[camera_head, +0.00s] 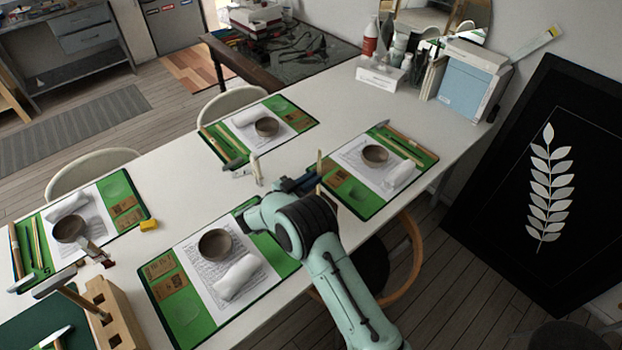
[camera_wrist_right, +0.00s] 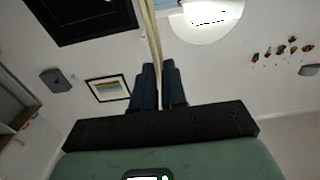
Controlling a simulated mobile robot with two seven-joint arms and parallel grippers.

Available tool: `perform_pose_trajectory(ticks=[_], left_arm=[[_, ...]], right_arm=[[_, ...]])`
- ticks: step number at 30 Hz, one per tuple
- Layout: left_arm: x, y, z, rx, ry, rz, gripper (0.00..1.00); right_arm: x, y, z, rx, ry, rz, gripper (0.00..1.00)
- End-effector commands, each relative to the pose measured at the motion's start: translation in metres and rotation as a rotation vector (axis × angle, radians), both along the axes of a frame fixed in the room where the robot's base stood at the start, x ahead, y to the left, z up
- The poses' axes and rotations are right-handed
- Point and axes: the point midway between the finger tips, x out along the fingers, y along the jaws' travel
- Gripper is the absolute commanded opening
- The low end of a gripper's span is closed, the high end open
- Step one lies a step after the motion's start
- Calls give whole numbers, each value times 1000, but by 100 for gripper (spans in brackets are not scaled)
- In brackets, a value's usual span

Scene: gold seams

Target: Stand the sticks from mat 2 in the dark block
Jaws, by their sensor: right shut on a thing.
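My right gripper (camera_head: 301,187) is over the table between the front mat (camera_head: 178,318) and the right mat (camera_head: 352,200), its fingers mostly hidden by my wrist. In the right wrist view it is shut (camera_wrist_right: 158,88) on a thin pale stick (camera_wrist_right: 151,35), which sticks out past the fingertips. A pale upright stick end (camera_head: 319,162) shows beside the gripper in the head view. Thin sticks lie on the far mat (camera_head: 232,150), the right mat and the left mat (camera_head: 137,216). I cannot tell which is mat 2. I cannot pick out a dark block. My left gripper is not in view.
A light wooden block (camera_head: 124,324) with dark square holes stands front left, a handled tool tilted in it. A small pale upright thing (camera_head: 257,169) stands left of my gripper. Bowls and white rolled cloths lie on the mats.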

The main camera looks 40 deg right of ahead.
Motion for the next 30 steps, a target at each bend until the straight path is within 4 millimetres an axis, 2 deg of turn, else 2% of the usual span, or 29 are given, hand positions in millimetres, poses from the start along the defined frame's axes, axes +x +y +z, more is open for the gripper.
perform_pose_trajectory(ticks=[30], left_arm=[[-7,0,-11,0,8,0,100]], right_arm=[[0,0,-24,1,0,0,0]])
